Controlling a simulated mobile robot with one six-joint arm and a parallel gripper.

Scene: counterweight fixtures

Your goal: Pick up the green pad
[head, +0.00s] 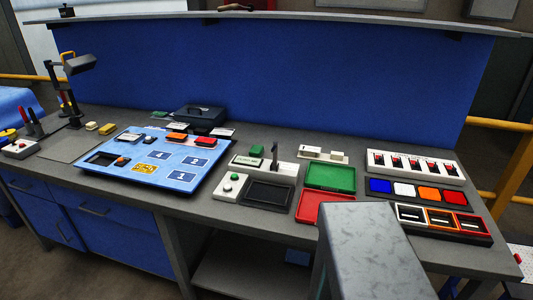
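A small green block-like pad (257,151) is on the worktop behind a white labelled fixture (248,161), left of a dark upright post (275,153). Its lower part is hidden by the fixture. A green tray (330,177) lies right of the post and looks empty. I cannot tell from the picture alone which green piece is the named pad. My gripper is not in view.
A red tray (324,207) and a black tray (268,194) lie in front. A blue numbered board (155,160) is left. Switches (415,166), coloured squares (418,191) and framed slots (440,222) are right. A blue panel (290,80) closes the back.

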